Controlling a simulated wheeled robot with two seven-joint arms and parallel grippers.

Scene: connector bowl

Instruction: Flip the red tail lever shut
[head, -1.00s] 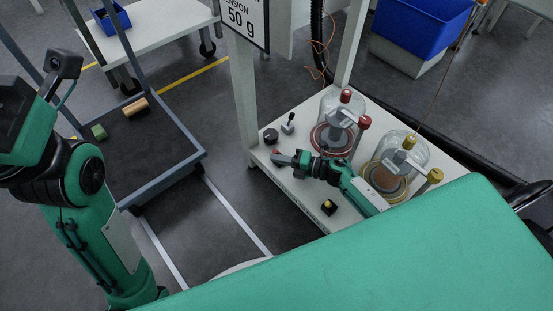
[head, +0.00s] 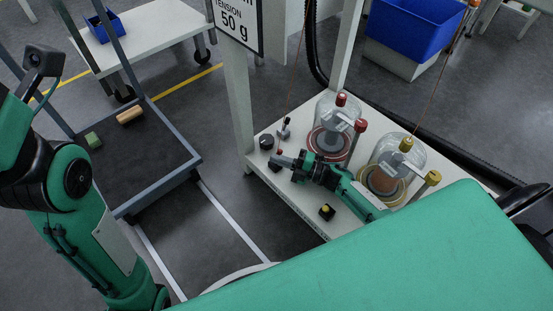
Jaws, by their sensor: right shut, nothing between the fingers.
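A glass jar (head: 345,110) on the bench covers a red-rimmed spool (head: 327,140). A grey arm with a red-capped knob (head: 360,126) sticks out from it. A small black block (head: 274,167) with a red top (head: 279,152) sits at the bench's left edge. A small grey upright lever piece (head: 284,129) stands behind it. I cannot tell which red-marked part is the tail lever. My right gripper (head: 279,161) is shut and empty beside the red-topped block, partly hiding it; contact is unclear.
A block with a yellow top (head: 327,212) lies near the bench's front edge. A black knob (head: 266,142) sits at the left corner. A thin reddish thread (head: 297,68) runs above the bench.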

